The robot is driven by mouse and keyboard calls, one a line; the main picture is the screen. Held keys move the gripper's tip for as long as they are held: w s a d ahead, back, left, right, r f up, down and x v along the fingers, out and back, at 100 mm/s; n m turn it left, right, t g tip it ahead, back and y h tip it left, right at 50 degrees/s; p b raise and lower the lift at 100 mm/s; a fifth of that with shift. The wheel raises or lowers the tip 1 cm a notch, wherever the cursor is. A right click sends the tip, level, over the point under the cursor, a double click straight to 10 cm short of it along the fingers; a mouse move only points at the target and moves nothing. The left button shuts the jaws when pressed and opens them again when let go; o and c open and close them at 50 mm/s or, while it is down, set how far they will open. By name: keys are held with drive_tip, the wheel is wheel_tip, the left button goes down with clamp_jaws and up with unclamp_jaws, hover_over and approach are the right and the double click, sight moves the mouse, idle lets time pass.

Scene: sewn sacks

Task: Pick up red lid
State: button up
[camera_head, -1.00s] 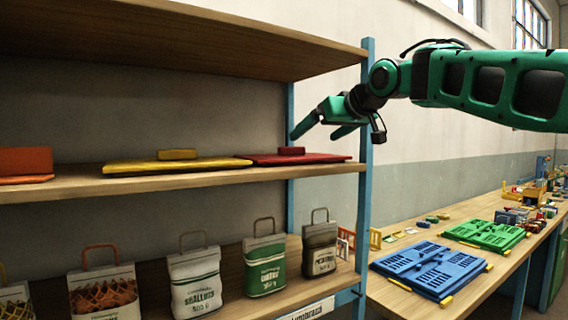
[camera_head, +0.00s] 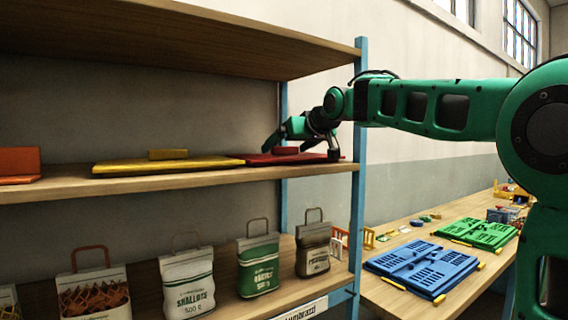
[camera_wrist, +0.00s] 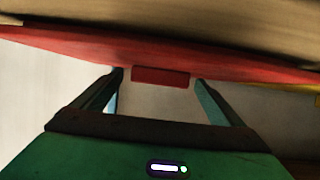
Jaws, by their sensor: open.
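The red lid (camera_head: 312,158) lies flat at the right end of the upper shelf, with a small red block-shaped handle (camera_head: 286,150) on top. My gripper (camera_head: 300,148) is open and at the lid, with its fingers on either side of the handle in the head view. In the wrist view the handle (camera_wrist: 160,76) shows between the two open fingertips (camera_wrist: 158,74), with the red lid (camera_wrist: 80,48) spreading behind it. I cannot tell whether the fingers touch the lid. Part of the lid is hidden behind my gripper.
A yellow lid (camera_head: 125,167) lies directly left of the red one, and an orange lid (camera_head: 18,180) farther left. A blue shelf post (camera_head: 357,200) stands close to the right. The upper board (camera_head: 200,38) hangs above. Sacks, including a green one (camera_head: 258,268), stand below.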

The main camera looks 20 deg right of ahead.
drive_tip(key=c, duration=1.2)
drive_tip(key=shift+c, duration=0.2)
